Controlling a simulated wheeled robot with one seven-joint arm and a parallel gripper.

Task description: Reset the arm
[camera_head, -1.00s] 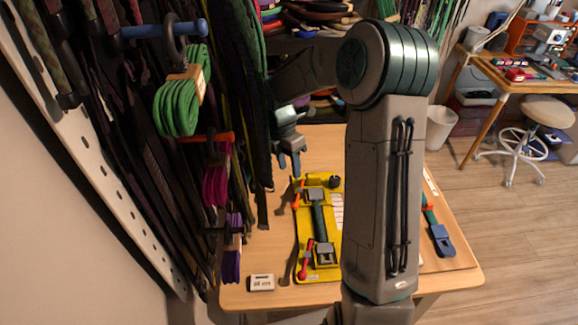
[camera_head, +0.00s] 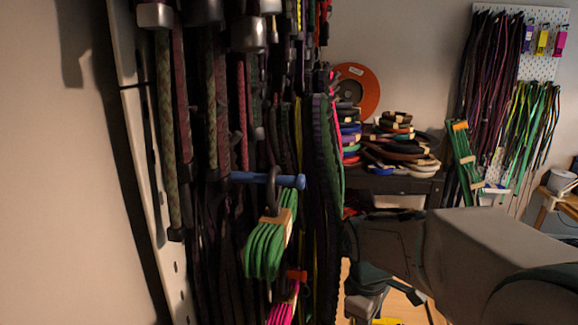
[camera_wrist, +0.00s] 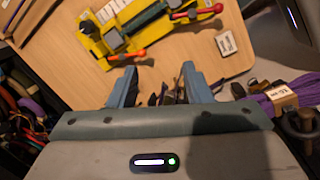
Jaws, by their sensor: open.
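My gripper shows in the wrist view (camera_wrist: 160,88), with its two blue-grey fingers apart and nothing held between them. Beyond the fingertips is the wooden table (camera_wrist: 180,58) with a yellow board (camera_wrist: 104,45) that carries a dark clamp-like tool and red-handled parts. In the head view my arm reaches in from the right at the bottom, and its wrist end (camera_head: 368,290) is low in the middle; the fingertips are cut off or hidden there. Only a sliver of the yellow board (camera_head: 388,321) shows in that view.
A pegboard of hanging cords stands at the left, with a green cord bundle (camera_head: 268,248) on a blue peg (camera_head: 290,181) and a pink bundle (camera_head: 283,304) below. A purple bundle (camera_wrist: 282,97) is close right of my gripper. Coiled cords (camera_head: 395,145) are stacked behind.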

